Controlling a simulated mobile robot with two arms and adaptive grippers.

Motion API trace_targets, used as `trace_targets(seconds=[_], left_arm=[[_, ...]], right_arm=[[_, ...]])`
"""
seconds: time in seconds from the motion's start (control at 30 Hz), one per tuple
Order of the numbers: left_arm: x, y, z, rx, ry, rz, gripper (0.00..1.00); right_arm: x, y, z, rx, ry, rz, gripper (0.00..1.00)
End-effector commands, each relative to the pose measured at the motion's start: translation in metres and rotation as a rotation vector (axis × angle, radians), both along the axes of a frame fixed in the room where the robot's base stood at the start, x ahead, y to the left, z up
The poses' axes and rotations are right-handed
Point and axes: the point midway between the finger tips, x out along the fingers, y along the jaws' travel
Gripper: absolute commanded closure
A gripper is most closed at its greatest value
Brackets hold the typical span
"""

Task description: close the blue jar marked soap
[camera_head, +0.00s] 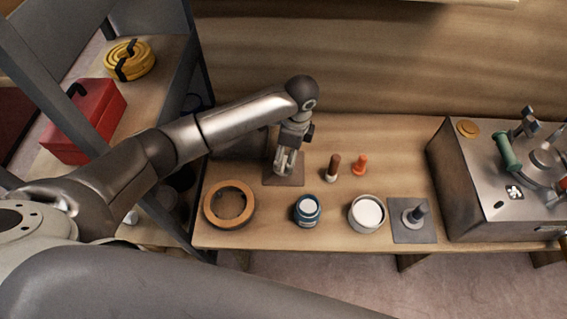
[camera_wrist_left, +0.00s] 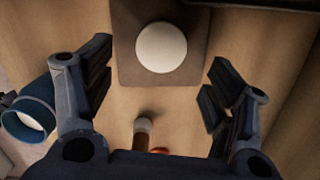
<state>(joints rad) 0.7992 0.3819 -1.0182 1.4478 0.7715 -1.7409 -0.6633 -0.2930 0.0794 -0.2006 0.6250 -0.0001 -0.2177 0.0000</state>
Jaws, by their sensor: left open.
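My left gripper (camera_head: 284,168) is open and points down over a brown square mat (camera_head: 298,180), behind and left of the jar. In the left wrist view, a round white piece (camera_wrist_left: 161,47) lies over the mat (camera_wrist_left: 125,70), ahead of my open fingers and untouched. My right gripper is not seen.
A wooden ring (camera_head: 208,205) lies left of the jar. A white-topped round tin (camera_head: 367,213) and a grey mat (camera_head: 398,236) with a knobbed grey piece (camera_head: 413,215) stand right. A brown-topped piece (camera_head: 333,168) and an orange piece (camera_head: 360,164) stand behind. A metal unit (camera_head: 470,190) bounds the right.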

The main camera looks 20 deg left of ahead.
Motion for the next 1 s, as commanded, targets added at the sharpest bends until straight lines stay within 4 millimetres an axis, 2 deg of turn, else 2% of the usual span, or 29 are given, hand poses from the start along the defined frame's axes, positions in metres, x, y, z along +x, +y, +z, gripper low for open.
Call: trace_targets(seconds=[0.2, 0.43, 0.57, 0.93, 1.0], left_arm=[[0.0, 0.001, -0.004, 0.001, 0.002, 0.0, 0.22], [0.0, 0.008, -0.037, 0.002, 0.003, 0.001, 0.22], [0.0, 0.009, -0.049, 0.001, 0.001, 0.0, 0.22], [0.0, 0.009, -0.051, 0.0, -0.001, 0.0, 0.22], [0.0, 0.009, -0.051, 0.0, -0.001, 0.0, 0.3]], right_arm=[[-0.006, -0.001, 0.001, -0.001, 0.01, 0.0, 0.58], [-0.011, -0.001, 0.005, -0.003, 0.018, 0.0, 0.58], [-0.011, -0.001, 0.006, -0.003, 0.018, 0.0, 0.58], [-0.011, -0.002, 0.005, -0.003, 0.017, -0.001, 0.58], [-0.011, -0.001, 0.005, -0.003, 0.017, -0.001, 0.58]])
